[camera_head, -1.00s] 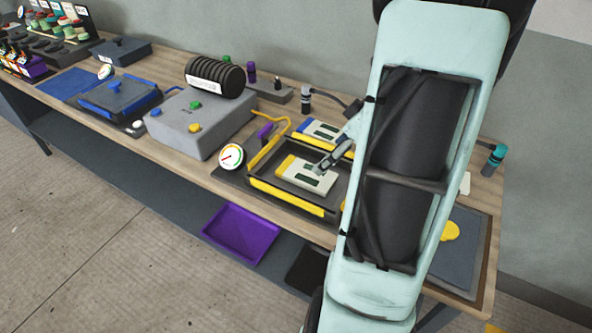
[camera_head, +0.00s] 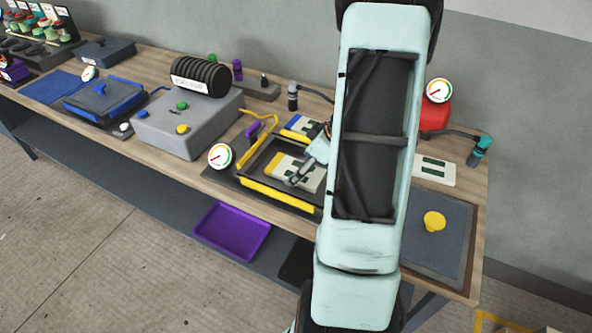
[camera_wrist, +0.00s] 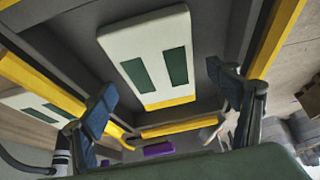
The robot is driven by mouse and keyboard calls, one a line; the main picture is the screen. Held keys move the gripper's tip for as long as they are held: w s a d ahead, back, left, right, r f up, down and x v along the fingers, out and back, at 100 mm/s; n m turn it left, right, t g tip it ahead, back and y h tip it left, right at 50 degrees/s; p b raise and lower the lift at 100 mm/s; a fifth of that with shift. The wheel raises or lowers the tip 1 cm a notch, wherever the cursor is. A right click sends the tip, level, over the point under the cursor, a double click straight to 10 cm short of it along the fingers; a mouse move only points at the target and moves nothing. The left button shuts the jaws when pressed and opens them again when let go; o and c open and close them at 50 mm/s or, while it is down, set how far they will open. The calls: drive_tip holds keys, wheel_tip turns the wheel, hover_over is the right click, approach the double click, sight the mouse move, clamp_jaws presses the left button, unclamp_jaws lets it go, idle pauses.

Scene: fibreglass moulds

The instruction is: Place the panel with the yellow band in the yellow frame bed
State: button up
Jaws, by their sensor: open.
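The panel with the yellow band (camera_head: 285,168) is off-white with two dark green slots. It lies inside the yellow frame bed (camera_head: 279,194), a dark tray with yellow edge bars. In the wrist view the panel (camera_wrist: 148,50) looks flat, with dark floor showing around it and its band towards a yellow bar (camera_wrist: 170,129). My gripper (camera_head: 300,172) is over the panel and hides part of it. In the wrist view my gripper (camera_wrist: 165,95) is open, its fingers apart on either side of the panel. Whether they touch it cannot be told.
A blue-banded panel (camera_head: 298,124) lies behind the bed. Another pale panel (camera_head: 436,170) lies at right, near a dark mat with a yellow knob (camera_head: 434,221). A gauge (camera_head: 221,156) stands at the bed's left corner, near a grey box (camera_head: 188,126). A purple tray (camera_head: 232,229) sits below.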

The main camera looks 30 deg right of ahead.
drive_tip(key=shift+w+f, duration=0.15)
drive_tip(key=shift+f, duration=0.05)
drive_tip(key=shift+c, duration=0.6)
drive_tip(key=c, duration=1.3)
